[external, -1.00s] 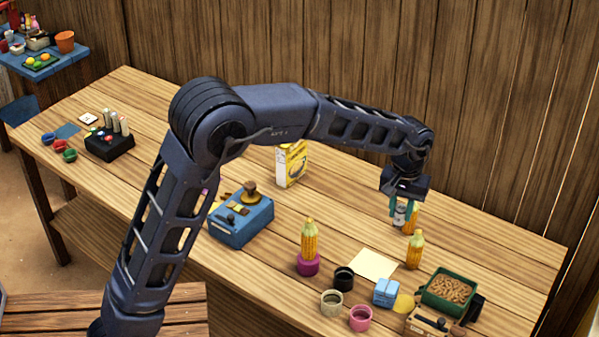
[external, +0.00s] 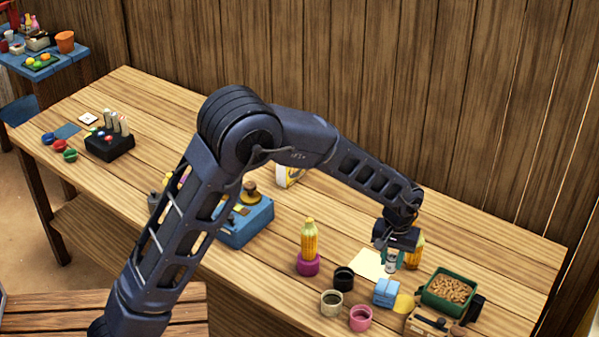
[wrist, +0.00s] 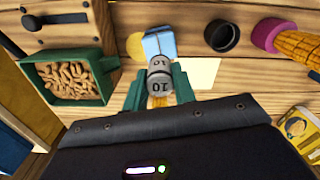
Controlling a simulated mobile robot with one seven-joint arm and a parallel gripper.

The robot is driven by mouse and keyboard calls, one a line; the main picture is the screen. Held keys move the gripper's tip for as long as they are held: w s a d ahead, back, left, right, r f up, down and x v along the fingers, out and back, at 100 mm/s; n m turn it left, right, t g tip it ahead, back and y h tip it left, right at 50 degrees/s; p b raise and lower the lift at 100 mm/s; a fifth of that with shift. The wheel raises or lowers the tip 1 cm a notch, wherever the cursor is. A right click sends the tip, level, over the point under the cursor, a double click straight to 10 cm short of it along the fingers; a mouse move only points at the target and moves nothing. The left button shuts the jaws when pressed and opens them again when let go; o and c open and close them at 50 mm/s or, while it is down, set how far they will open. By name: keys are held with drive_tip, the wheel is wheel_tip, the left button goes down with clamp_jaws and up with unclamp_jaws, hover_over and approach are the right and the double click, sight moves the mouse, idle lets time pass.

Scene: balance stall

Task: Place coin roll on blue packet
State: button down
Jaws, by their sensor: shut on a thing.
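The coin roll (wrist: 159,84) is a grey-white cylinder marked 10, held between the teal fingers of my gripper (wrist: 158,90). In the external view the coin roll (external: 391,264) hangs below my gripper (external: 392,260), over or beside the pale yellow sheet. The blue packet (external: 386,293) is a light blue block with a pale band, lying on the table just in front of the roll. In the wrist view the blue packet (wrist: 160,44) lies just beyond the roll, which overlaps its near edge in the picture. The two look apart.
A green tray of brown pieces (external: 437,300) stands right of the packet. A yellow disc (external: 404,303) lies beside it. Black (external: 344,279), beige (external: 331,303) and pink (external: 360,318) cups stand to its left.

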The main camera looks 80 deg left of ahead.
sight(390, 273)
drive_tip(key=shift+f, duration=2.8)
drive_tip(key=c, duration=1.1)
unclamp_jaws()
drive_tip(key=shift+f, duration=0.15)
drive_tip(key=shift+c, duration=0.2)
